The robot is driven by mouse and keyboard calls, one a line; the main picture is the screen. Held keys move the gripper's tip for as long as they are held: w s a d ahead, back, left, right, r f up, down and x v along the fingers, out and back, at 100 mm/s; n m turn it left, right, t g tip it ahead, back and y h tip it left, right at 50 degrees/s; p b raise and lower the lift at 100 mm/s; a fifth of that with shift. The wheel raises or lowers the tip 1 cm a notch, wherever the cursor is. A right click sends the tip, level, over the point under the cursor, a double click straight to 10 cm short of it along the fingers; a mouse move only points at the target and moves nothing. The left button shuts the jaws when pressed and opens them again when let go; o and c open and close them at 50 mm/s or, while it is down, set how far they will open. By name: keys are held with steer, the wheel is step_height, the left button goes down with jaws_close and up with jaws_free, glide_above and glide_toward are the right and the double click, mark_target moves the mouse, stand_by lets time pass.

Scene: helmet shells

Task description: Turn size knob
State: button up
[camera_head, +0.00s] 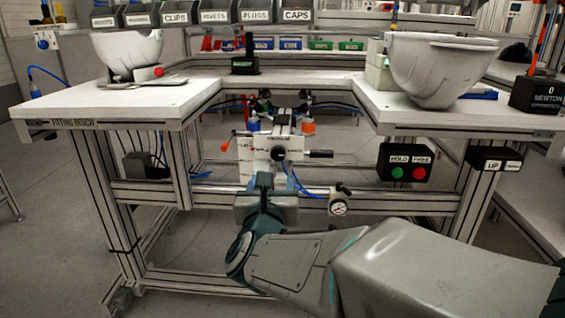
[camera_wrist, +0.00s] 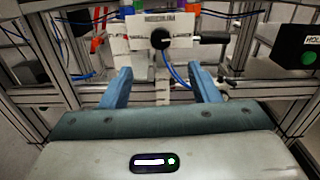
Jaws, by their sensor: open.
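A black round knob (camera_head: 279,153) sits on the front of a white block (camera_head: 256,160) in the middle of the bench's recess. In the wrist view the knob (camera_wrist: 160,38) is at top centre, beyond my fingertips. I cannot read a size label beside it. My gripper (camera_wrist: 160,78) is open and empty, its two blue-grey fingers apart, pointing toward the block. In the head view my gripper (camera_head: 264,180) is just below and in front of the block, partly hidden by my own wrist. No contact with the knob shows.
A black handle (camera_head: 318,154) sticks out right of the knob. Blue hoses (camera_head: 300,185) and a gauge (camera_head: 338,207) hang below. A box with green and red buttons (camera_head: 408,165) is at right. White helmet shells (camera_head: 130,50) (camera_head: 440,65) stand on the bench (camera_head: 85,105).

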mark_target(278, 154)
steer(key=w, duration=0.4)
steer(key=w+b, duration=0.1)
steer(key=w, duration=0.8)
steer(key=shift+w+d+b, duration=0.25)
steer(key=shift+d+b, duration=0.05)
steer(key=shift+b, duration=0.1)
steer(key=shift+c, duration=0.2)
steer(key=c, duration=0.9)
